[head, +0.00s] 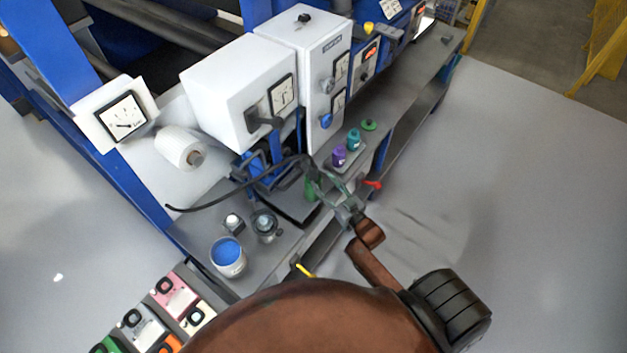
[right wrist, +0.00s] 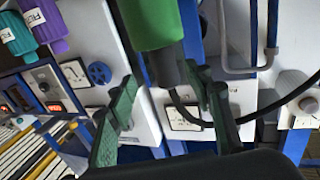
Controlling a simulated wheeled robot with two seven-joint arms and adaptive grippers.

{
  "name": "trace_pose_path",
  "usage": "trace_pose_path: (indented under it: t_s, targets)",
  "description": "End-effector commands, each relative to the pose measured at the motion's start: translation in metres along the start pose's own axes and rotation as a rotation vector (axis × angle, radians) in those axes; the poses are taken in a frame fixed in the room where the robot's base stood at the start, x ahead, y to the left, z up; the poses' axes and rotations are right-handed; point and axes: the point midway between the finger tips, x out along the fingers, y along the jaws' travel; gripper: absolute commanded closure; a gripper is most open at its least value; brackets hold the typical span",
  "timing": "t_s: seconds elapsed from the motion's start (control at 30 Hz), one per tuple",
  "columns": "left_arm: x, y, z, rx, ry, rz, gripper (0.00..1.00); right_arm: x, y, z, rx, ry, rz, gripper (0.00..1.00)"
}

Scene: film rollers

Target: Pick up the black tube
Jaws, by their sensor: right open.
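The black tube (head: 225,198) shows in the head view as a thin, curved dark line from the lower left of the bench to the middle, near my right gripper (head: 328,184). In the right wrist view, a thin black curve (right wrist: 259,113) passes behind the fingers and continues to the right edge. My right gripper (right wrist: 165,100) is open, with its two green fingers apart. A green bottle-like thing (right wrist: 152,22) with a dark grey neck shows above the gap between the fingers; whether the fingers touch anything is unclear. My left gripper is not in view.
White boxes with gauges (head: 242,90) stand behind the tube. A white roll (head: 181,147), a can of blue paint (head: 228,258) and a small jar (head: 265,226) sit around it. Purple (head: 339,156) and teal (head: 354,139) bottles stand right. The floor at right is clear.

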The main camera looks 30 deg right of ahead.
Motion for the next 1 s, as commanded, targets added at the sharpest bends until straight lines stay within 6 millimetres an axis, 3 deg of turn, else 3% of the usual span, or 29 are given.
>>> trace_pose_path:
  t_s: [0.5, 0.8, 1.0]
  targets:
    - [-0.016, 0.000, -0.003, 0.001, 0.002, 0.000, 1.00, 0.063, -0.007, 0.002, 0.000, -0.004, 0.001, 0.53]
    - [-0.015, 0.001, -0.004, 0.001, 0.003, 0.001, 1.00, 0.066, -0.007, 0.003, 0.000, -0.004, 0.001, 0.54]
    - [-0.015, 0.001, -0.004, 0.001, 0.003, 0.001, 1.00, 0.066, -0.007, 0.003, 0.000, -0.004, 0.001, 0.68]
